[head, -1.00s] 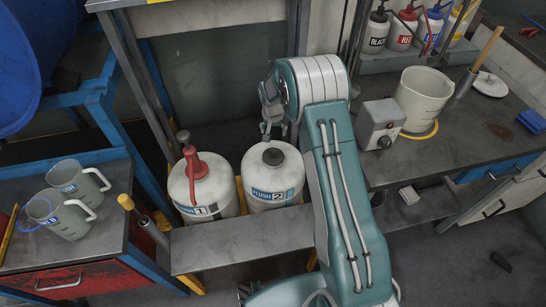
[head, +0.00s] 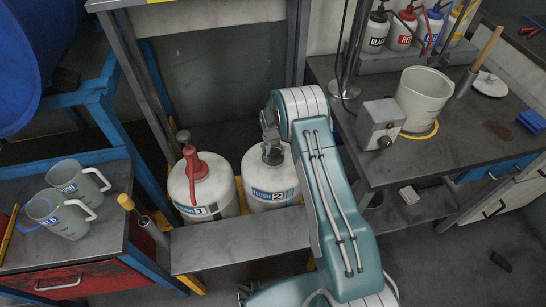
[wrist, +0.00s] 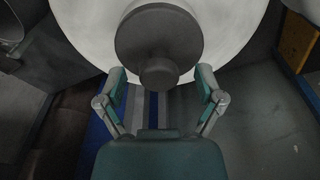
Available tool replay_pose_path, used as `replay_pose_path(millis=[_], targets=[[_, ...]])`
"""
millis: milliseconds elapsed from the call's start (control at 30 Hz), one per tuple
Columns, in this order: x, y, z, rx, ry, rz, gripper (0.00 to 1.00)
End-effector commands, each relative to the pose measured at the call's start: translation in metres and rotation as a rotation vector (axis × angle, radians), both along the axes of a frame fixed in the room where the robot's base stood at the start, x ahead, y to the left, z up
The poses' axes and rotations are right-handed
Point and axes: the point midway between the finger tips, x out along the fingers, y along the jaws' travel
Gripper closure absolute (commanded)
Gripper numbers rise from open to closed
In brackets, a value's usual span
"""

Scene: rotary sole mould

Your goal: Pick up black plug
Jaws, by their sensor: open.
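The black plug (wrist: 158,38) is a dark round cap with a small knob, on top of the white container marked 2 (head: 268,195). In the wrist view the plug is at the top centre, against the white container top. My gripper (wrist: 162,86) is open, with one finger on each side of the plug's knob and a gap to both. Nothing is held. In the head view my gripper (head: 270,140) is right above the plug and partly hides it.
A white container marked 1 (head: 205,192) with a red pump top (head: 193,160) stands close on the left. A metal shelf edge (head: 240,243) runs in front. A bench at right bears a grey control box (head: 380,124) and a white bucket (head: 424,95).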

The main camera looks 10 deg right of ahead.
Motion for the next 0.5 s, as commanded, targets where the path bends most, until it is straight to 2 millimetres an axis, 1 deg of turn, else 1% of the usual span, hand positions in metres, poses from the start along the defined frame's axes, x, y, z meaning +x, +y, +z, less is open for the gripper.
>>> replay_pose_path(millis=[67,267,300,367,400,433,467,500], targets=[[0.0005,-0.0003,-0.0033,0.0,-0.001,0.0,0.13],[0.0006,-0.0003,-0.0032,0.0,-0.001,0.0,0.13],[0.0006,-0.0003,-0.0032,0.0,-0.001,0.0,0.31],[0.0006,-0.0003,-0.0032,0.0,-0.001,0.0,0.58],[0.0006,-0.0003,-0.0032,0.0,-0.001,0.0,0.76],[0.0006,-0.0003,-0.0031,0.0,-0.001,-0.001,0.89],[0.0006,-0.0003,-0.0032,0.0,-0.001,-0.001,1.0],[0.0007,-0.0003,-0.0034,0.0,-0.001,-0.001,1.0]])
